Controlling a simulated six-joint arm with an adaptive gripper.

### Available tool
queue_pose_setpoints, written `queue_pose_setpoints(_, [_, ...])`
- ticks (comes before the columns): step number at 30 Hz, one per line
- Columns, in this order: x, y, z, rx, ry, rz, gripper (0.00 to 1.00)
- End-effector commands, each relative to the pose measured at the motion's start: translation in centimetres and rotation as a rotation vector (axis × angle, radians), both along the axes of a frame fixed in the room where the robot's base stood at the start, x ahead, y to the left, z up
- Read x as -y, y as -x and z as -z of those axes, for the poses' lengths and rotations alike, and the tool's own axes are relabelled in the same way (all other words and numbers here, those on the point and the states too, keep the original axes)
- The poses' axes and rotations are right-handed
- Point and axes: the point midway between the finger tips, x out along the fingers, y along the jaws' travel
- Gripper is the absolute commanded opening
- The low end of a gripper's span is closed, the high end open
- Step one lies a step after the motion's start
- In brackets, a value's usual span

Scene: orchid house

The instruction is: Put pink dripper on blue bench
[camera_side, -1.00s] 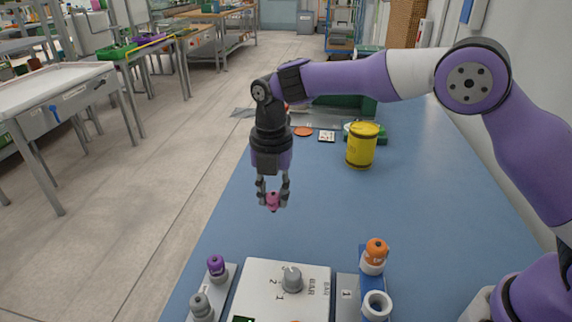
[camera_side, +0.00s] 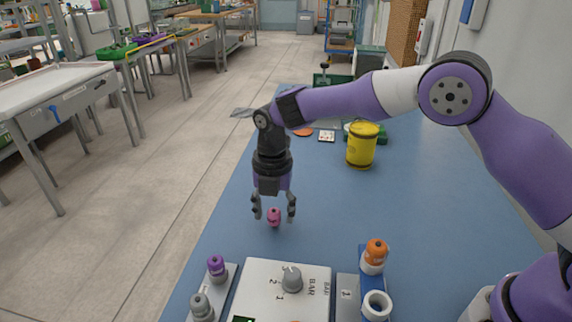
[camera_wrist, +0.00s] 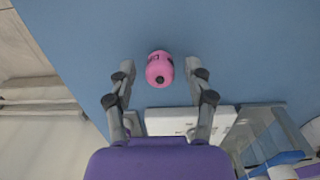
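The pink dripper (camera_side: 274,217) stands upright on the blue bench (camera_side: 316,215), toward the bench's left edge. It also shows in the wrist view (camera_wrist: 160,68), alone on the blue surface between my fingers. My gripper (camera_side: 274,210) is open around the dripper, with a gap on each side. In the wrist view my gripper's fingers (camera_wrist: 160,72) are spread apart and do not touch the dripper.
A white panel with a grey knob (camera_side: 291,279) lies in front. A yellow canister (camera_side: 362,146) stands farther back. The bench between is clear.

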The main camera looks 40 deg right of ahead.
Motion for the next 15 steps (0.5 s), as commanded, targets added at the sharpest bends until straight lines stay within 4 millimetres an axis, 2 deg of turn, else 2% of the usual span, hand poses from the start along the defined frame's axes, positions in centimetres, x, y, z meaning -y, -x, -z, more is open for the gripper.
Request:
queue_pose_setpoints(5, [0.0, 0.0, -0.1, 0.001, -0.001, 0.0, 0.6])
queue_pose_setpoints(8, [0.0, -0.1, -0.9, 0.004, -0.001, 0.0, 0.6])
queue_pose_setpoints(11, [0.0, -0.1, -2.6, 0.006, -0.001, 0.0, 0.6])
queue_pose_setpoints(15, [0.0, -0.1, -5.9, 0.006, -0.001, 0.0, 0.6])
